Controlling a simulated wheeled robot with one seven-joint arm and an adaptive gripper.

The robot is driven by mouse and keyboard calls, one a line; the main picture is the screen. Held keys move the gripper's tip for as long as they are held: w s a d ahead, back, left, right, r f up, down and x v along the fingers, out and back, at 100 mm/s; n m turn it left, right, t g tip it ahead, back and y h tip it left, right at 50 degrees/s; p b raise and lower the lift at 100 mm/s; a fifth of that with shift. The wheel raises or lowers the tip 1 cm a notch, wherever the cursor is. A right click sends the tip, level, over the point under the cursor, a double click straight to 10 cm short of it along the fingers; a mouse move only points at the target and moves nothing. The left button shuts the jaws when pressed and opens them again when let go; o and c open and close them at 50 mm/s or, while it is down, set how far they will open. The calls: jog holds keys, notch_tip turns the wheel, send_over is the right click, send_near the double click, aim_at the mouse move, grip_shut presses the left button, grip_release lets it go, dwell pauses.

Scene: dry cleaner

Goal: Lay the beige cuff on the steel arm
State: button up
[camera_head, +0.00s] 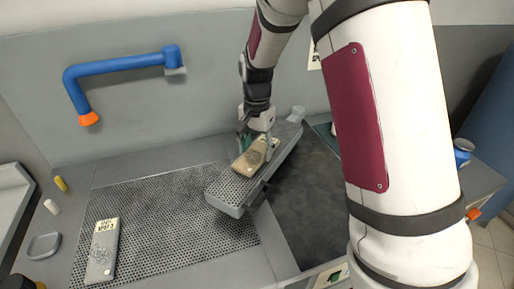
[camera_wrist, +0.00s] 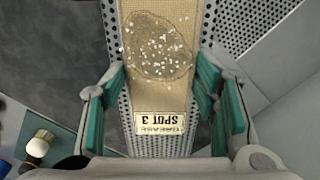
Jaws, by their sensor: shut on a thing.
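The beige cuff (camera_head: 256,157) is a flat strip with a darker stain. In the wrist view the cuff (camera_wrist: 160,95) shows white grains on the stain and a "SPOT 3" label. It lies lengthwise over the steel arm (camera_head: 231,191), a narrow perforated board. Whether the cuff rests fully on the arm I cannot tell.
A grey labelled piece (camera_head: 103,252) lies on the perforated table (camera_head: 170,215) at left. A small tray (camera_head: 44,245) and small bottles stand at the left edge. A blue pipe (camera_head: 115,66) with an orange nozzle juts from the wall. A dark surface (camera_head: 318,200) lies right of the steel arm.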

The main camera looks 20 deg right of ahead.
aim_at(257, 152)
jog(key=o, duration=1)
jog(key=shift+f, duration=0.15)
jog(key=shift+o, duration=0.2)
jog(key=s+r+n+t+b, duration=0.1)
jog(key=s+r, duration=0.2)
jog(key=r, duration=0.6)
jog(key=s+r+n, duration=0.1)
jog(key=s+r, duration=0.2)
jog(key=r, duration=0.5)
jog(key=s+r+n+t, duration=0.1)
jog(key=s+n+t, duration=0.3)
jog(key=s, duration=1.6)
jog(key=n, duration=0.4)
jog(key=shift+s+r, duration=0.35)
jog(key=shift+r, duration=0.05)
jog(key=shift+d, duration=0.1)
